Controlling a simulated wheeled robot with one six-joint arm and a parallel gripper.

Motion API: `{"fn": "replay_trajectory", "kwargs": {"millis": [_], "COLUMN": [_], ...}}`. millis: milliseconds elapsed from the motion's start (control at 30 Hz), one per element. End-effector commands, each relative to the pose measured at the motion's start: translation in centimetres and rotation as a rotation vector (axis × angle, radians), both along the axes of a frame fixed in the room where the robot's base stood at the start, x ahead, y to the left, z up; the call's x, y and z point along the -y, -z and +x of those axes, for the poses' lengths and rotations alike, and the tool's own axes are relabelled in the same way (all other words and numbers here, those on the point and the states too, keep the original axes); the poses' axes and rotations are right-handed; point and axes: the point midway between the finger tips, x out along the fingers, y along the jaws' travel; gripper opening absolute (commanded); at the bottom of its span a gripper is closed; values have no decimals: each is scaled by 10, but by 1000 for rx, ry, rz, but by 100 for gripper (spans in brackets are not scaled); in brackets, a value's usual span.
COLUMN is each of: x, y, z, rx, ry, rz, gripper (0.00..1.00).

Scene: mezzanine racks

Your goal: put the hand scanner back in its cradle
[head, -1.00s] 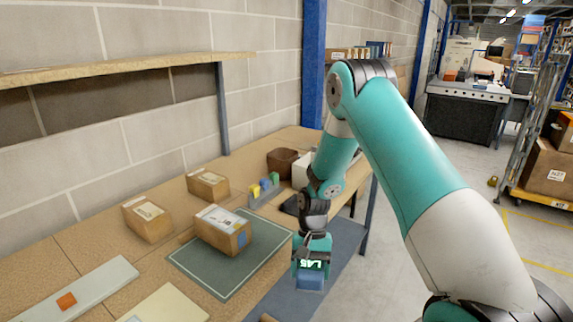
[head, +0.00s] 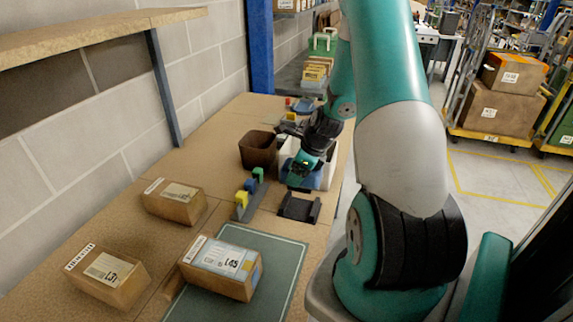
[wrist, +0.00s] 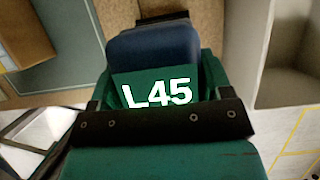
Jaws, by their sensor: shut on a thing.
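The hand scanner is held in my gripper (head: 303,164). In the wrist view the scanner (wrist: 153,48) shows a rounded dark blue end and a green screen reading L45, between the teal fingers. In the head view it is small and partly hidden by the gripper, above the far part of the bench. A dark tray-like holder with raised sides, which looks like the cradle (head: 299,208), sits on the bench just nearer than the gripper. It looks empty. A dark edge beyond the scanner in the wrist view may be this cradle. The scanner appears apart from it.
A brown bin (head: 257,150) stands left of the gripper and a white bin (head: 325,177) close behind it. A rack with yellow, blue and green items (head: 248,192) is left of the cradle. Several cartons, one on the green mat (head: 262,249), lie nearer. A shelf (head: 110,33) overhangs at left.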

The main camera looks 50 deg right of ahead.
Motion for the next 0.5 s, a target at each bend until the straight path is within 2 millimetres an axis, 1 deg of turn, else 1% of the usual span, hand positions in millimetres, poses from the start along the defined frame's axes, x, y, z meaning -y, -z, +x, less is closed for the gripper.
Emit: {"fn": "replay_trajectory", "kwargs": {"millis": [167, 500], "x": [1, 1], "y": [13, 50], "z": [-1, 0], "rx": [0, 0], "ry": [4, 1], "rz": [-1, 0], "gripper": [40, 40]}}
